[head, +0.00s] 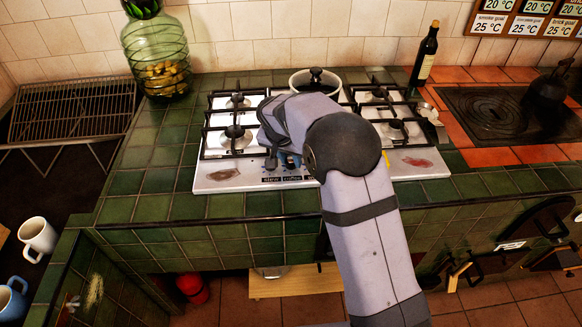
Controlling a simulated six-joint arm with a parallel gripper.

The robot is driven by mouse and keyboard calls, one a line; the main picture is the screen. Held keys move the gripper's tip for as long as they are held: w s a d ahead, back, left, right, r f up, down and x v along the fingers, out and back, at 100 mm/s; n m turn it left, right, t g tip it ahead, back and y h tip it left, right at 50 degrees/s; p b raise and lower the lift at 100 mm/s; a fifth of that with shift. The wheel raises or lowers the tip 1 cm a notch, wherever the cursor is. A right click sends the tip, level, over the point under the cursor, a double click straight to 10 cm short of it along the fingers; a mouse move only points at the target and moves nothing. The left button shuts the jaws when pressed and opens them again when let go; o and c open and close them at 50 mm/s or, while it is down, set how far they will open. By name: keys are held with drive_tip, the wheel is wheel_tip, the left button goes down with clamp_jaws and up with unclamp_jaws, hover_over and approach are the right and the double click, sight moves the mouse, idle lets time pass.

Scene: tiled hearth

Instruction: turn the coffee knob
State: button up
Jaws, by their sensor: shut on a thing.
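The white gas stove (224,178) is set in the green tiled counter, with a row of knobs and small dark labels (291,179) along its front edge. My arm covers the right part of the knob row.
A dark bottle (424,56) stands behind right, and a green glass jar (158,55) behind left. A black kettle (546,91) sits by the hotplate (495,112). Green tiles left of the stove are clear.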

sight(281, 172)
drive_tip(key=m+h+b, duration=0.1)
drive_tip(key=m, duration=0.2)
drive_tip(key=shift+w+a+m+g, duration=0.1)
drive_tip(key=shift+a+m+g, duration=0.05)
drive_tip(key=shift+m+g, duration=0.2)
drive_tip(key=shift+m+g+h+p, duration=0.3)
drive_tip(key=shift+m+g+h, duration=0.3)
drive_tip(key=shift+m, duration=1.15)
drive_tip(key=o, duration=1.1)
drive_tip(key=shift+c, duration=0.2)
drive_tip(key=b+v, duration=0.1)
drive_tip(key=v, duration=0.6)
drive_tip(key=shift+r, duration=0.2)
